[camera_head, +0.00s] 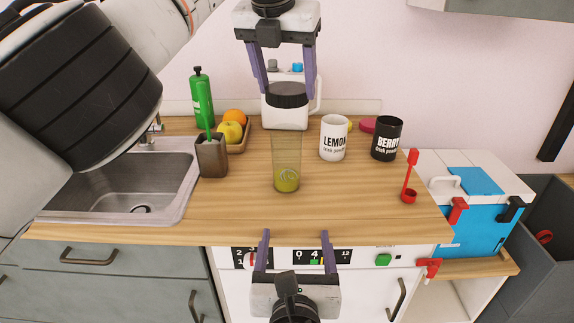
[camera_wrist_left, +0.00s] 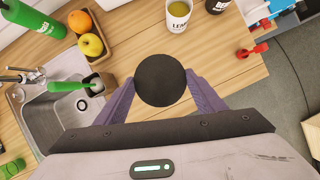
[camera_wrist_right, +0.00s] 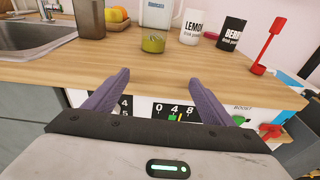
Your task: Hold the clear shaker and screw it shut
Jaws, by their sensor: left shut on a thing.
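The clear shaker (camera_head: 287,158) stands upright on the wooden counter with a little yellow-green content in its base. Its lower part shows in the right wrist view (camera_wrist_right: 153,42). My left gripper (camera_head: 287,88) is shut on the round black lid (camera_head: 287,96), which also fills the middle of the left wrist view (camera_wrist_left: 160,80). The lid appears above the shaker's rim, with a gap between them. The lid hides the shaker in the left wrist view. My right gripper (camera_head: 296,236) is open and empty, low in front of the counter's front edge.
Behind the shaker is a white jug (camera_head: 314,102). To its right stand the LEMON mug (camera_head: 334,138), the BERRY mug (camera_head: 386,138) and a red scoop (camera_head: 409,195). To its left are a brown cup (camera_head: 211,157), fruit tray (camera_head: 242,143) and sink (camera_head: 125,180). The counter before the shaker is clear.

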